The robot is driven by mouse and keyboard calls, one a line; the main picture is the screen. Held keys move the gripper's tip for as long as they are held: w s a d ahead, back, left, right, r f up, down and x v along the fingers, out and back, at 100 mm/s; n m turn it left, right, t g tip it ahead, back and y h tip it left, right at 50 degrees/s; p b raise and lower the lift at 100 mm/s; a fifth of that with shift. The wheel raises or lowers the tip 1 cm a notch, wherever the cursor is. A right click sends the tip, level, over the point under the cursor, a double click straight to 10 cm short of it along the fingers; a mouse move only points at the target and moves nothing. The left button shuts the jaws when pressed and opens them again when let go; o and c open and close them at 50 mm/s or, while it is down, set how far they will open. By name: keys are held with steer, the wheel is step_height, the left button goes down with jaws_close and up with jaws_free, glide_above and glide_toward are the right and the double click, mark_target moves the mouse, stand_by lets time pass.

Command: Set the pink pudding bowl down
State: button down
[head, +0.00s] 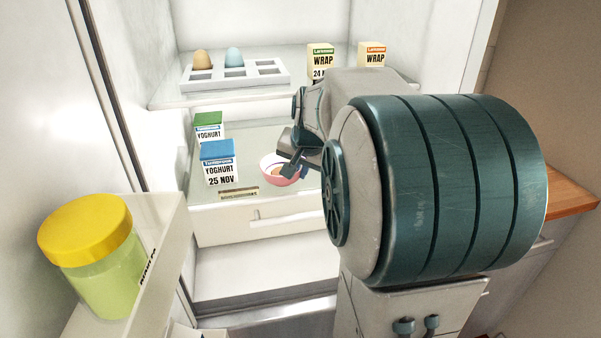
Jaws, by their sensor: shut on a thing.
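The pink pudding bowl (281,180) is inside the open fridge, at the glass middle shelf (258,144), right of the yoghurt cartons. It looks upright, with something tan inside. My gripper (293,170) is shut on the bowl's right side. My arm hides the area to the right of the bowl. I cannot tell whether the bowl's base touches the shelf.
A blue-topped yoghurt carton (218,165) and a green-topped one (209,128) stand left of the bowl. The upper shelf holds an egg tray (222,85) and two wrap boxes (320,61). A yellow-lidded jar (95,255) stands in the door rack (160,215).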

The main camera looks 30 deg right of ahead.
steer(key=shift+r, duration=0.1)
steer(key=shift+f, duration=0.2)
steer(key=c, duration=1.6)
jaws_free()
steer(key=shift+r, duration=0.1)
steer(key=shift+r, duration=0.25)
steer(key=v, duration=1.1)
steer(key=s+a+f+n+g+y, duration=0.1)
steer(key=s+a+f+n+g, duration=0.1)
steer(key=s+a+f+n, duration=0.7)
steer(key=s+a+f, duration=0.5)
steer(key=f, duration=0.2)
steer(key=shift+s+a+g, duration=0.25)
steer(key=shift+a+g, duration=0.05)
steer(key=shift+a, duration=0.05)
